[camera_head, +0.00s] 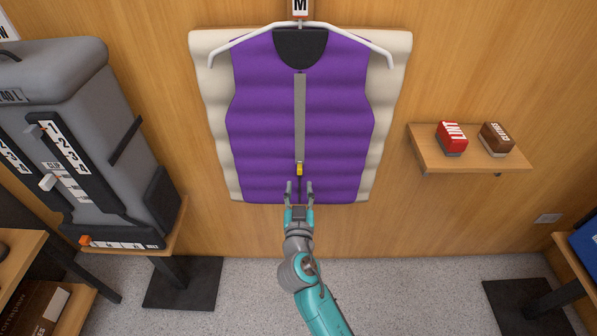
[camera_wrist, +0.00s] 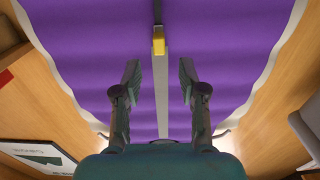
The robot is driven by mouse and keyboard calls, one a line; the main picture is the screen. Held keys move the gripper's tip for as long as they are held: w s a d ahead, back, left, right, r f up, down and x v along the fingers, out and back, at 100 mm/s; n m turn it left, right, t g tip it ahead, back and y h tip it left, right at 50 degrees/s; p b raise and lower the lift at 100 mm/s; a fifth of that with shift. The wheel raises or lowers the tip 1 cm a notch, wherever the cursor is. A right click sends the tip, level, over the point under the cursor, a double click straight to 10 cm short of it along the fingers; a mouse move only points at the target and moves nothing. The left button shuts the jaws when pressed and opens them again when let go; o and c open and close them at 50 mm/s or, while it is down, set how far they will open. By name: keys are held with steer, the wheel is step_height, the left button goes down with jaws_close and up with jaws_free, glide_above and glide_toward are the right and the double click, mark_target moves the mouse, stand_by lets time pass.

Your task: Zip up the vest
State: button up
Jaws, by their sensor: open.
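The purple vest (camera_head: 265,115) with cream sides hangs on a white hanger (camera_head: 243,38) against the wooden wall. A grey strip (camera_head: 300,115) runs down its front middle. The yellow zipper pull (camera_head: 299,168) sits low on this line, near the vest's bottom hem. The pull also shows in the wrist view (camera_wrist: 158,43), above and between my fingertips. My gripper (camera_head: 299,188) is open and empty, just below the pull, with one finger on each side of the zip line. The wrist view shows the open fingers (camera_wrist: 158,75) apart from the pull.
A large grey backpack (camera_head: 65,130) stands on a ledge at the left. The wall between vest and shelf is clear.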

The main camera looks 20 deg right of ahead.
mark_target(299, 172)
steer(key=x, duration=0.6)
steer(key=shift+w+d, duration=0.15)
steer(key=shift+w, duration=0.15)
jaws_close()
